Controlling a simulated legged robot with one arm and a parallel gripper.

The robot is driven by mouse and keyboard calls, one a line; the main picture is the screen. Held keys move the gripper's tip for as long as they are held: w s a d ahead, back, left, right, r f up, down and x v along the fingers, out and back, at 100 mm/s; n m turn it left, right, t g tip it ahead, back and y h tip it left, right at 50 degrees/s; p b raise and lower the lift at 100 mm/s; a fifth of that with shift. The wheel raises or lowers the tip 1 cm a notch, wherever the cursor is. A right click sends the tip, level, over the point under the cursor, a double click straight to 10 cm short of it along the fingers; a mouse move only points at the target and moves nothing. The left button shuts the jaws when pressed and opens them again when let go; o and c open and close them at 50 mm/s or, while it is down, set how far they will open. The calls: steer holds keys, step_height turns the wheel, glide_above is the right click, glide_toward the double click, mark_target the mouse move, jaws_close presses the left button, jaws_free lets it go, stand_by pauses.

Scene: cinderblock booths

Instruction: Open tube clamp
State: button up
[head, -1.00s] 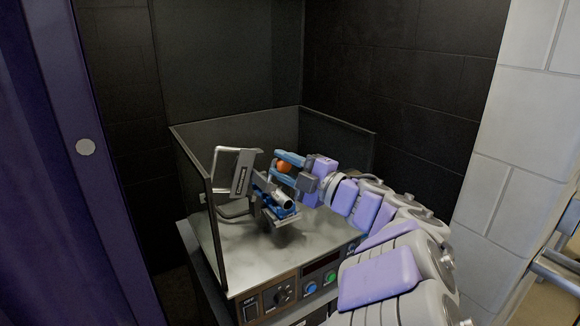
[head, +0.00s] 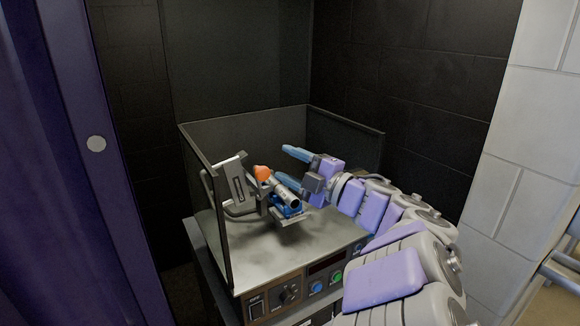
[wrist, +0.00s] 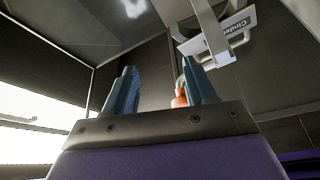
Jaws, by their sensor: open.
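The tube clamp (head: 288,209) has a blue body and stands above the steel bench top, with a silver tube (head: 284,195) lying in it. Its orange-tipped handle (head: 262,173) sticks up at the left of the tube. My gripper (head: 287,166) is open and empty, with blue fingers to the right of the orange tip. In the wrist view, my gripper (wrist: 160,80) shows its two fingers spread apart. The orange tip (wrist: 179,96) is partly hidden behind the right finger. I cannot tell whether that finger touches it.
A grey metal frame with a label plate (head: 238,184) stands left of the clamp, close to it. A control panel (head: 318,285) with knobs and buttons is at the front.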

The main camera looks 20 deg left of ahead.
steer(key=p+v, duration=0.1)
steer(key=v, duration=1.6)
steer(key=shift+d+p, duration=0.2)
steer(key=shift+p, duration=0.1)
steer(key=shift+w, duration=0.1)
